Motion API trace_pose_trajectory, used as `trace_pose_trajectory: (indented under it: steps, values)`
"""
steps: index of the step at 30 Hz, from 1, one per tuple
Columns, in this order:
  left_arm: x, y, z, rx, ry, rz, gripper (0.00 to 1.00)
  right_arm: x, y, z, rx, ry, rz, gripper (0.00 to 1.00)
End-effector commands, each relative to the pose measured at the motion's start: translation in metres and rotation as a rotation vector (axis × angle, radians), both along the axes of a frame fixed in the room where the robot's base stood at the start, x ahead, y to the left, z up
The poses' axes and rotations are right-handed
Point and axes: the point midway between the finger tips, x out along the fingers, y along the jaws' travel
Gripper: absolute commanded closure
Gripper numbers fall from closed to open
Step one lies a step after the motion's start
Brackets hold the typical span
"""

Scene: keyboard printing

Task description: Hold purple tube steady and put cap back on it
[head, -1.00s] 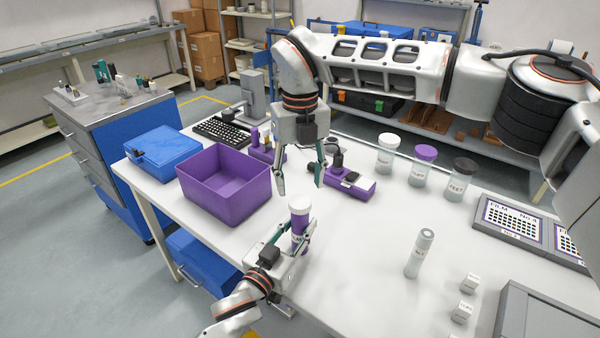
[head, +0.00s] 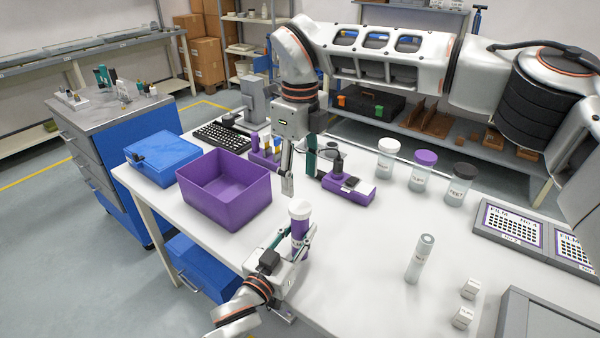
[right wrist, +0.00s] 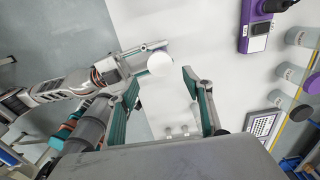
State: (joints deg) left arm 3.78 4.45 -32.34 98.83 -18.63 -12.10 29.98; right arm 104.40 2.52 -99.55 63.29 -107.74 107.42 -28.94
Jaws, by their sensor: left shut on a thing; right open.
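The purple tube (head: 299,228) stands roughly upright near the table's front edge in the head view. A white cap (head: 299,209) sits at its top; I cannot tell how firmly it is seated. In the right wrist view the cap (right wrist: 158,64) shows from above as a white disc. My left gripper (head: 300,246) is shut around the tube below the cap. My right gripper (head: 288,188) is open and empty, pointing down above the cap. In the right wrist view the cap lies between and beyond its spread fingers (right wrist: 160,80).
A purple bin (head: 225,190) stands left of the tube. A purple device (head: 348,187) and three capped jars (head: 421,172) stand behind and to the right. The table between is bare.

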Motion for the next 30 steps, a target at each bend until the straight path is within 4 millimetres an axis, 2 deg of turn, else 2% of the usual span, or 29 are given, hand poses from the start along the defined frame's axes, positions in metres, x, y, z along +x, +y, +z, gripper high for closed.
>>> trace_pose_trajectory:
  steps: [15,21,29,30]
  values:
    - [0.0,0.0,-0.001,0.0,0.001,0.0,1.0,0.0,0.0,-0.066,0.0,0.003,-0.002,0.5]
    - [0.0,0.0,-0.001,0.0,0.001,0.0,1.0,0.0,0.0,-0.078,0.001,0.001,-0.002,0.5]
    - [0.0,0.0,-0.001,0.0,0.001,0.0,1.0,0.0,0.0,-0.079,0.0,0.0,-0.002,0.5]
    - [0.0,0.0,-0.001,0.0,0.001,0.0,1.0,0.0,0.0,-0.079,0.0,0.0,-0.002,0.52]
